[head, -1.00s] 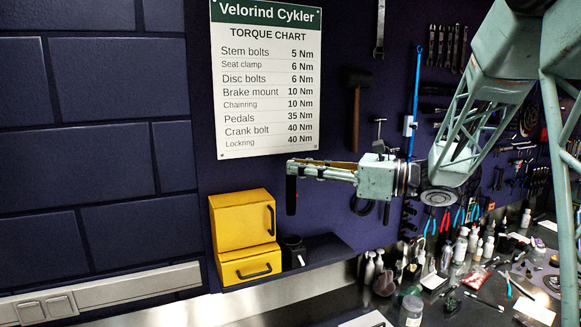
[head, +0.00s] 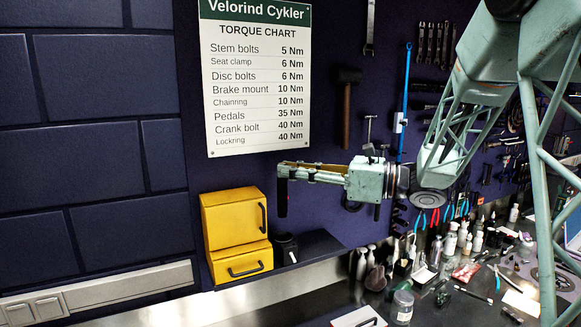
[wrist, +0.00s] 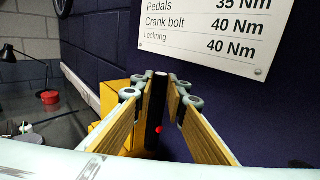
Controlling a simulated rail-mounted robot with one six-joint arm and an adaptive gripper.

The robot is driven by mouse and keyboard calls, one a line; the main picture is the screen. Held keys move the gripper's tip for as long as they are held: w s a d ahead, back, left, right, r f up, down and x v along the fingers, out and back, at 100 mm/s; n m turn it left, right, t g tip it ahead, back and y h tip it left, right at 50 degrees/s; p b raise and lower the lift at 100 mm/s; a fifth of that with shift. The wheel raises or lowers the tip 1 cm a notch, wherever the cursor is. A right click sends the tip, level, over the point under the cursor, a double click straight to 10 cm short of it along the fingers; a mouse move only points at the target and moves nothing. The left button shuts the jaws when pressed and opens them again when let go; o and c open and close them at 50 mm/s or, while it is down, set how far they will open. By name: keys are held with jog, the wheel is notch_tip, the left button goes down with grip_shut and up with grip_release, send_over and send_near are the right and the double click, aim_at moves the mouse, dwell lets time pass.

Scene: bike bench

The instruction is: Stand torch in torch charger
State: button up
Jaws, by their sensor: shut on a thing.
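The torch (head: 283,198) is a slim black cylinder held upright at the tips of my gripper (head: 283,172). Its lower end hangs free in the air. In the wrist view the torch (wrist: 156,110) stands between the two wood-faced fingers, with a small red dot low on its side. The torch charger (head: 286,248) looks to be the dark cup with a small white mark on the wall shelf. In the head view the torch is above the cup, with a gap between them. The cup cannot be made out in the wrist view.
Yellow drawer boxes (head: 234,235) stand on the shelf (head: 318,246) just left of the cup. The shelf is bare to the right. The torque chart (head: 258,80) hangs on the wall behind. Bottles and tools crowd the bench (head: 450,300) at lower right.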

notch_tip(320, 180, down, 10)
jog(key=b, duration=0.6)
jog(key=shift+r+b, duration=0.2)
jog(key=shift+b, duration=0.1)
dwell(1.1)
jog(key=shift+f, duration=0.1)
dwell(0.4)
jog(key=o, duration=1)
jog(key=shift+d, duration=0.1)
jog(key=shift+v, duration=5.9)
jog(key=shift+s, duration=0.1)
